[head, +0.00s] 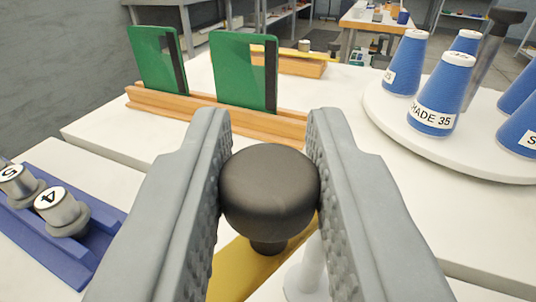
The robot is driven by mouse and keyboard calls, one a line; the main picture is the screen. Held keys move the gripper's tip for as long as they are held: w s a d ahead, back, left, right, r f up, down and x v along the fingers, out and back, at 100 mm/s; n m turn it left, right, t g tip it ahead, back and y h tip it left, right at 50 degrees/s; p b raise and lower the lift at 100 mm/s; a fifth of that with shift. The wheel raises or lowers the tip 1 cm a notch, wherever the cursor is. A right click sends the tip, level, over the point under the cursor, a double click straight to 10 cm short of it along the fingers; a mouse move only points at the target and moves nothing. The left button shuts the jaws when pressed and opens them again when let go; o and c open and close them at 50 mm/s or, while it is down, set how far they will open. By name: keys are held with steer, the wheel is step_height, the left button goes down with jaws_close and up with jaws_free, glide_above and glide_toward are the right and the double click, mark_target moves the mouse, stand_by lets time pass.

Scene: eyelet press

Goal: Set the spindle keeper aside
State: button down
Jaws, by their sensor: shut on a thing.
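My gripper (270,180) is shut on a black round knob (270,192), with one grey ribbed finger on each side. The knob has a short dark stem below it and stands over a yellow flat piece (236,270). It looks like the spindle keeper's handle, but whether knob and yellow piece are one part is hard to tell. A white post with a flared foot (308,272) shows just right of the yellow piece, partly hidden by my right finger. Whether the yellow piece touches the surface below cannot be told.
Blue cones stand on a round white carousel (385,113) at the right. A wooden rack (165,101) holds two green plates (240,70) ahead. A blue tray (75,255) with numbered grey pieces (62,212) lies at the left. White tabletop (420,215) is clear right of my gripper.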

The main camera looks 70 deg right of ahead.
stand_by(0.4)
steer(key=c, duration=1.2)
jaws_free()
steer(key=shift+c, duration=0.2)
steer(key=v, duration=1.2)
steer(key=shift+r, duration=0.1)
